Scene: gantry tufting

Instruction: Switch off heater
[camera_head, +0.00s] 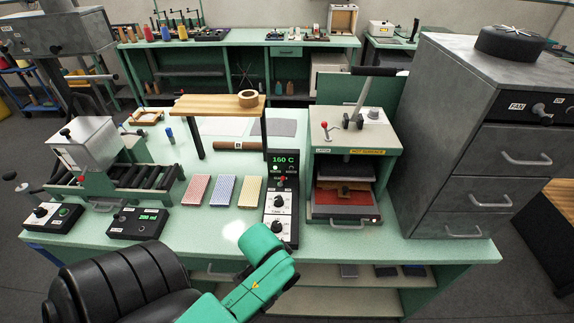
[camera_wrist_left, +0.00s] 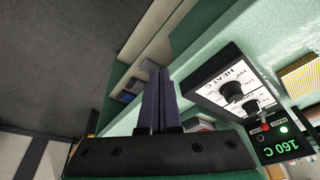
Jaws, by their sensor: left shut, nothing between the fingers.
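The heater control box (camera_head: 281,230) stands near the front edge of the green bench, with a green "160 C" display (camera_head: 287,160), small lamps and white-plated knobs. My right gripper is out of view.
A heat press (camera_head: 352,150) marked as a hot surface stands right of the box. Several patterned pads (camera_head: 223,189) lie to its left, with two smaller control boxes (camera_head: 137,224) further left. A grey drawer cabinet (camera_head: 470,165) closes off the right side.

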